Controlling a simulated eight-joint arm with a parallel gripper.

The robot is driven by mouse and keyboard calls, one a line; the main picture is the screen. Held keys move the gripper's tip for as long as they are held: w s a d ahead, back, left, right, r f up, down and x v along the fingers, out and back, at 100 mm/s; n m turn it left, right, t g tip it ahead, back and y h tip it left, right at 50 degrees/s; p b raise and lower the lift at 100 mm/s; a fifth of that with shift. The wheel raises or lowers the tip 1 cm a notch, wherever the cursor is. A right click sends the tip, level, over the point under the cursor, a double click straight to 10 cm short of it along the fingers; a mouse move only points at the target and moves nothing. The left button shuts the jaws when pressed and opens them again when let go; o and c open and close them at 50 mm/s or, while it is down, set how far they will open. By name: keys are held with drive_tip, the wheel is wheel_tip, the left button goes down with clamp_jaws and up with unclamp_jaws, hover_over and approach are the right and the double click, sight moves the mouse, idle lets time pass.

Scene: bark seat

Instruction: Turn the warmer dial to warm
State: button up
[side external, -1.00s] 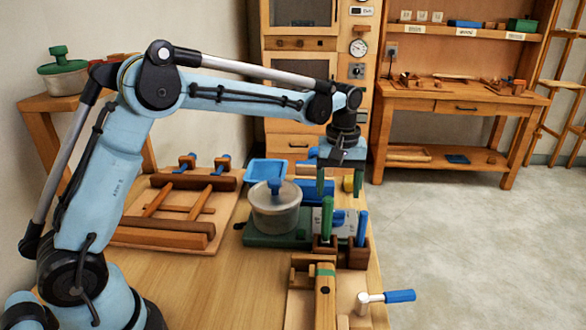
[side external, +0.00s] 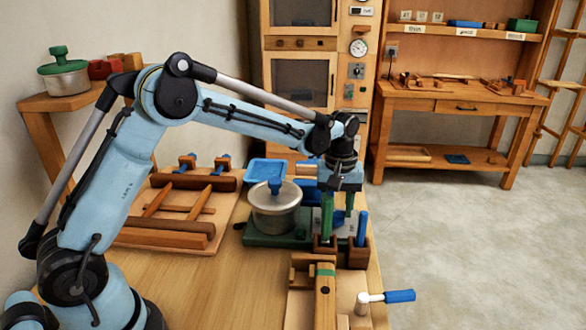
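A green warmer base (side external: 262,240) sits on the wooden bench, with a grey lidded pot (side external: 275,213) with a blue knob on it. I cannot clearly make out the warmer's dial or its setting. My gripper (side external: 338,207) points down just right of the pot, low over the crowded area behind the upright tools. Whether the fingers touch anything is hidden.
A brown block holder with a green handle (side external: 327,231) and a blue handle (side external: 361,230) stands close in front of my gripper. A blue tray (side external: 266,171) lies behind the pot. A wooden rack (side external: 175,208) is left. A blue-handled crank (side external: 399,296) is front right.

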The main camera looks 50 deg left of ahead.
drive_tip(key=c, duration=0.3)
drive_tip(key=shift+c, duration=0.2)
drive_tip(key=m, duration=1.3)
drive_tip(key=shift+m, duration=0.4)
drive_tip(key=m, duration=1.3)
drive_tip(key=shift+m, duration=0.4)
